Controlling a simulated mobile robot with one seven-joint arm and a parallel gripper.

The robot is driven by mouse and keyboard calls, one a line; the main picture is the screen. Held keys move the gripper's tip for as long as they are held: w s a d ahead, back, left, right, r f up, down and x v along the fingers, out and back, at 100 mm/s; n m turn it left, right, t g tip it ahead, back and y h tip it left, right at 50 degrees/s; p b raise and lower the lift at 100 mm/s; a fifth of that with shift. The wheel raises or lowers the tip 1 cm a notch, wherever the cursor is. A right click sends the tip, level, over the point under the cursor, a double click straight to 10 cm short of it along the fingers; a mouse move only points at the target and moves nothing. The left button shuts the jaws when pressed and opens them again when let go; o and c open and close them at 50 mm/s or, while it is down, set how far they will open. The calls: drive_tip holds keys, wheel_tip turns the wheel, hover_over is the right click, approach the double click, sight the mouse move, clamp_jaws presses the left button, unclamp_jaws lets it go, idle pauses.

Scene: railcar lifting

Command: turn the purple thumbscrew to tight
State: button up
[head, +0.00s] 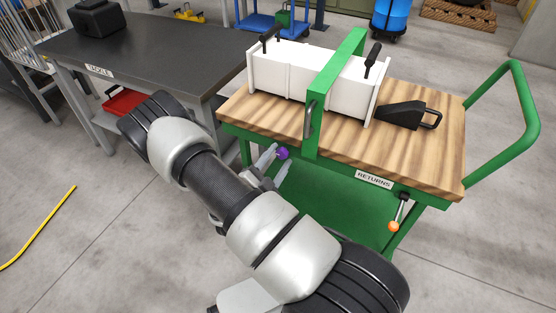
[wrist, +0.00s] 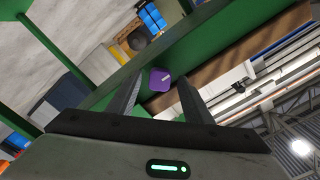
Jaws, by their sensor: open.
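The purple thumbscrew (head: 283,153) is on the near side of the green cart frame, just below the wooden top and left of the green upright. In the wrist view the thumbscrew (wrist: 160,79) shows a pale mark on its face. My gripper (head: 271,166) is beside the thumbscrew in the head view. In the wrist view my gripper (wrist: 157,90) is open, with one finger on each side of the thumbscrew and a gap at both sides. Whether the fingers touch it cannot be told; no contact shows. My arm hides part of the cart's lower left.
A white box (head: 310,80) with black handles stands on the wooden top under a green arch (head: 338,75). A black wedge (head: 402,114) lies right of it. An orange-knobbed lever (head: 394,226) hangs below the RETURNS label. A dark TACKLE table (head: 150,50) stands left.

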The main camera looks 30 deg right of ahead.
drive_tip(key=c, duration=1.1)
drive_tip(key=shift+o, duration=0.2)
